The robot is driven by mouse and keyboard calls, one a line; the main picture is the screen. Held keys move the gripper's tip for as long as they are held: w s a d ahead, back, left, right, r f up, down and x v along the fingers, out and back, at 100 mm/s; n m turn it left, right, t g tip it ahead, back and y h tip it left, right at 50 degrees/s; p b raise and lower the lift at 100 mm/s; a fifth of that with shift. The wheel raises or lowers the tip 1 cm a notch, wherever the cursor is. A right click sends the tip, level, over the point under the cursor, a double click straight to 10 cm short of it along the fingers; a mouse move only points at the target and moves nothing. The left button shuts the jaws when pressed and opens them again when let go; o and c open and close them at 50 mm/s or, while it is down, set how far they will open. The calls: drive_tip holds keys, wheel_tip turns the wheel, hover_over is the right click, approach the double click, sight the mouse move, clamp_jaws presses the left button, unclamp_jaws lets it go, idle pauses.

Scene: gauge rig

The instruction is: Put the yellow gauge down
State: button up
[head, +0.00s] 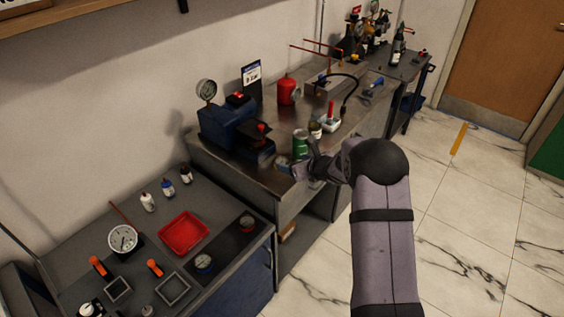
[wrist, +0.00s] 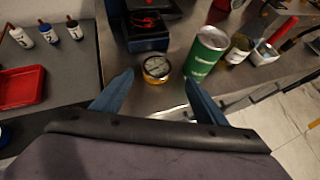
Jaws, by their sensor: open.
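The yellow gauge (wrist: 156,68) has a round pale dial and a yellow rim. In the wrist view it sits on the metal bench (wrist: 155,98), in front of a dark blue device (wrist: 147,42) and left of a green can (wrist: 205,54). My gripper (wrist: 159,78) is open, with its two blue-grey fingers spread to either side just short of the gauge; neither finger visibly touches it. In the head view my gripper (head: 303,169) is at the bench's front edge near the green can (head: 300,143), and the gauge is small and hard to make out there.
A blue pump with a gauge (head: 222,122), a red canister (head: 287,90) and a white tray (head: 325,124) stand on the bench. The lower left table holds a red tray (head: 184,233), small bottles (head: 167,188) and a large white gauge (head: 122,240). Floor lies open at right.

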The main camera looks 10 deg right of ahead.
sight(281, 160)
drive_tip(key=shift+p+x, duration=0.5)
drive_tip(key=shift+x, duration=0.6)
drive_tip(key=shift+a, duration=0.1)
drive_tip(key=shift+w+a+f+p, duration=0.35)
drive_tip(key=shift+w+p, duration=0.1)
drive_tip(key=shift+p, duration=0.25)
drive_tip(key=shift+p+x, duration=0.95)
drive_tip(key=shift+x, duration=0.95)
drive_tip(key=c, duration=1.4)
drive_tip(key=shift+o, duration=0.2)
drive_tip(key=shift+r, duration=0.15)
